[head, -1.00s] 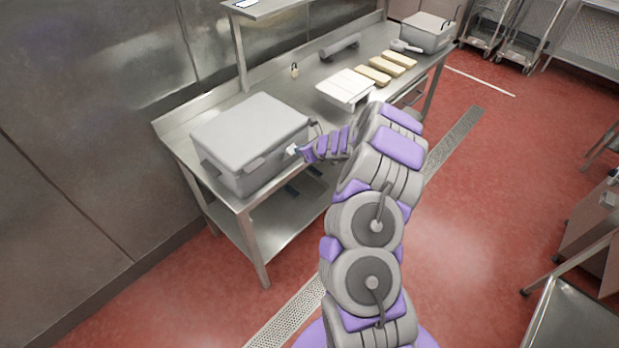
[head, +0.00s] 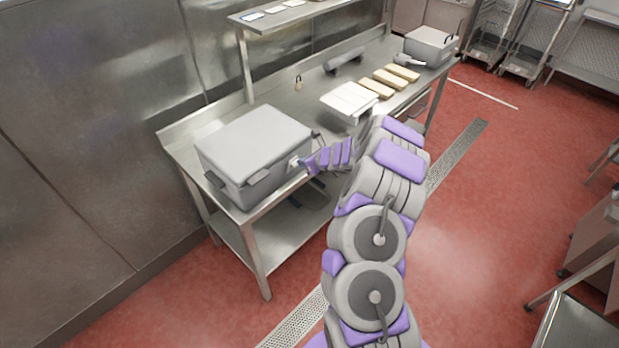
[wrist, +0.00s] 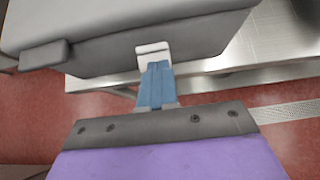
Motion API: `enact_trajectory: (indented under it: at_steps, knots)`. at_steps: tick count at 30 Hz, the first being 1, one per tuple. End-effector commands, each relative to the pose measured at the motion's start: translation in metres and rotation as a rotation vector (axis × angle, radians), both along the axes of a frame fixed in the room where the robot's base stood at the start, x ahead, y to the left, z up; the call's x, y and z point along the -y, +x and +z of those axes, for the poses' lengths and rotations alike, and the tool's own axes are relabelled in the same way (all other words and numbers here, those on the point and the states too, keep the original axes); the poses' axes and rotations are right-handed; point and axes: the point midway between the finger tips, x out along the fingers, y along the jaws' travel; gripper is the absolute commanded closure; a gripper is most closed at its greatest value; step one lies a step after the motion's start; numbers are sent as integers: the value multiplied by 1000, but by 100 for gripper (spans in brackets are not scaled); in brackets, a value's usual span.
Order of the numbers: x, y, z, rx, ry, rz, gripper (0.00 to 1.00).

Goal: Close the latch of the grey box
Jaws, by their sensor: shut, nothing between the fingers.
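The grey box (head: 252,148) stands with its lid down on the near left end of the steel table. In the wrist view the box (wrist: 105,58) fills the top. A small light-coloured latch (wrist: 153,50) shows on its front side, under the lid rim. My gripper (wrist: 156,72) is shut and empty, its blue fingertips at the lower edge of the latch, touching it or very close. In the head view my gripper (head: 297,163) is at the box's right front side. Whether the latch is fastened I cannot tell. A dark grey clasp (wrist: 45,56) is left of the latch.
The steel table (head: 187,137) also holds a white slab (head: 350,98), several yellowish blocks (head: 377,87), a padlock (head: 298,83), a grey cylinder (head: 343,62) and a second grey box (head: 432,43) at the far end.

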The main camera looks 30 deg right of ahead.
Motion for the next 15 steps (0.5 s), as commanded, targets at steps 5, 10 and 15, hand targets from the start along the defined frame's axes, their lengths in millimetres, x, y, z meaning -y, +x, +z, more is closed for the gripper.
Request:
enact_trajectory:
  at_steps: [5, 10, 15]
  knots:
    - [0, -1, 11, 2, 1, 0, 100]
    - [1, -1, 16, 2, 1, 0, 100]
    - [4, -5, 12, 3, 2, -1, 100]
